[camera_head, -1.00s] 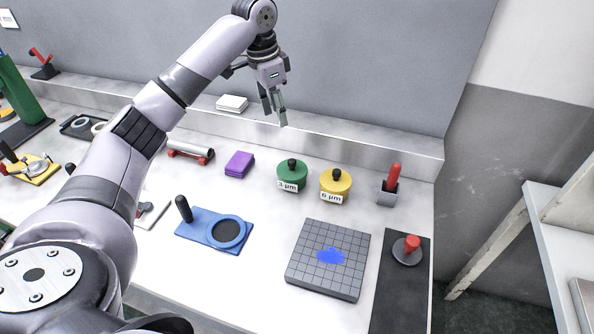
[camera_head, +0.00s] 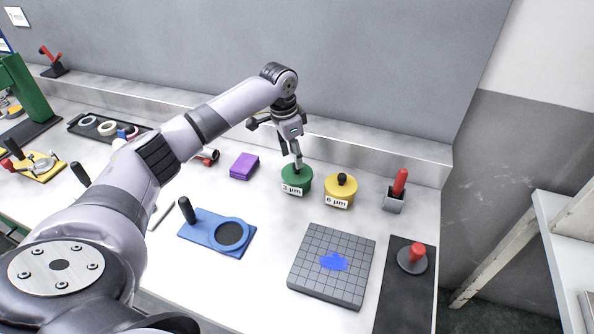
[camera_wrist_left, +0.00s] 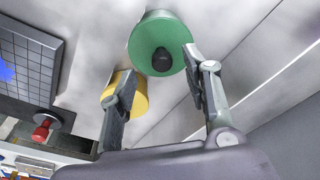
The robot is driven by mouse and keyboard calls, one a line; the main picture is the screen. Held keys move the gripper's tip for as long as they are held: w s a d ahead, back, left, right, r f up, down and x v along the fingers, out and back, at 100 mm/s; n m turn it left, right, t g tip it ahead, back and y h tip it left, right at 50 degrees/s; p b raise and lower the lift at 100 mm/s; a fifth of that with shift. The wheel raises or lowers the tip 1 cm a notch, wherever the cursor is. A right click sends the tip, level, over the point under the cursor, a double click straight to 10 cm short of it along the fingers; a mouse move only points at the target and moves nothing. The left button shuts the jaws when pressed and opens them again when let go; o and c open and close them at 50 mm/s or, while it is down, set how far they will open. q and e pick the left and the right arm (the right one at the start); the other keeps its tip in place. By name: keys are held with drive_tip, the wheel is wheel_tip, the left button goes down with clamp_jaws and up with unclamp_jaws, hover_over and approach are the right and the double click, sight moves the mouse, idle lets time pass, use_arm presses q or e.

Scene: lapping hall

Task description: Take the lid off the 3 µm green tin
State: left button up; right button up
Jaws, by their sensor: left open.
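The green tin (camera_head: 296,181) marked 3 µm stands upright on the bench, its lid on. My left gripper (camera_head: 297,162) is open and points down just above the lid, hiding the knob in the head view. In the left wrist view the green lid (camera_wrist_left: 150,32) and its black knob (camera_wrist_left: 162,60) show beyond the fingertips of my left gripper (camera_wrist_left: 158,68). The knob lies between the directions of the two fingers, and I see no contact with it. My right gripper is not in view.
A yellow tin (camera_head: 340,190) marked 6 µm stands close to the right of the green one. A grey grooved plate (camera_head: 318,285) with a blue patch lies in front. A purple box (camera_head: 244,166) lies to the left. The grey wall rises behind.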

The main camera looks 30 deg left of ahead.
use_arm(q)
drive_tip(key=f, duration=0.2)
drive_tip(key=w+f+p, duration=0.1)
drive_tip(key=f, duration=0.2)
drive_tip(key=shift+d, duration=0.2)
drive_tip(key=shift+r, duration=0.1)
drive_tip(key=shift+c, duration=0.4)
clamp_jaws()
